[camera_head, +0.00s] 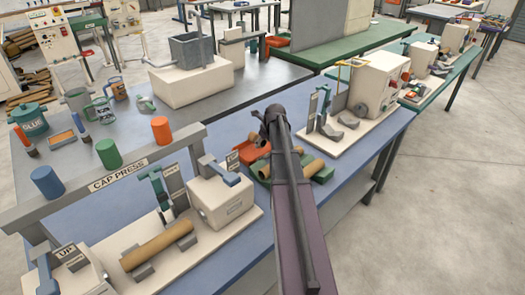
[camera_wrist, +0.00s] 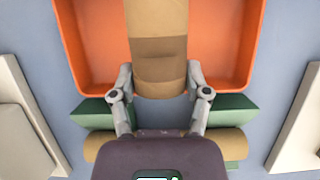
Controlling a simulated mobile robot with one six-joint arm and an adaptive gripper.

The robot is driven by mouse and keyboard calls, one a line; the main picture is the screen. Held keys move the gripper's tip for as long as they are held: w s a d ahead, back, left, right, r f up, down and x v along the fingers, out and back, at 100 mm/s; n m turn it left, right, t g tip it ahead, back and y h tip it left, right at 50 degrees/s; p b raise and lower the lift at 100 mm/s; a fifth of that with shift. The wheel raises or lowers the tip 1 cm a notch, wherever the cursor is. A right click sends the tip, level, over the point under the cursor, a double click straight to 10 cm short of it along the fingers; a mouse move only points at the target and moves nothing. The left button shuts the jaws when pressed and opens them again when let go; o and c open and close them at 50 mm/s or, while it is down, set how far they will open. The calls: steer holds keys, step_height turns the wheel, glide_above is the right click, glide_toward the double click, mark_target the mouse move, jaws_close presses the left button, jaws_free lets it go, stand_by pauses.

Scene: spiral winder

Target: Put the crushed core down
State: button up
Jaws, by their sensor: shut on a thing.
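The brown cardboard core (camera_wrist: 160,25) is held between the two fingers of my gripper (camera_wrist: 160,78), with a darker band across it near the fingers. In the head view the orange tray (camera_head: 253,150) is partly hidden behind my arm, and my gripper is largely hidden too.
A green holder (camera_wrist: 232,112) with another brown core (camera_wrist: 228,140) lies just on the near side of the tray. The cap press (camera_head: 118,178) stands left, with a core (camera_head: 158,246) on its cradle. A cream-based machine (camera_head: 375,85) stands right.

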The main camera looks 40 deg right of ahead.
mark_target(263, 147)
steer(key=shift+f, duration=0.1)
steer(key=shift+f+b, duration=1.8)
steer(key=shift+b, duration=0.1)
steer(key=shift+f, duration=0.2)
steer(key=o, duration=1)
steer(key=shift+r, duration=0.1)
steer(key=p+v, duration=1.1)
steer(key=v, duration=0.1)
steer(key=shift+w+r, duration=0.1)
steer(key=shift+r, duration=0.05)
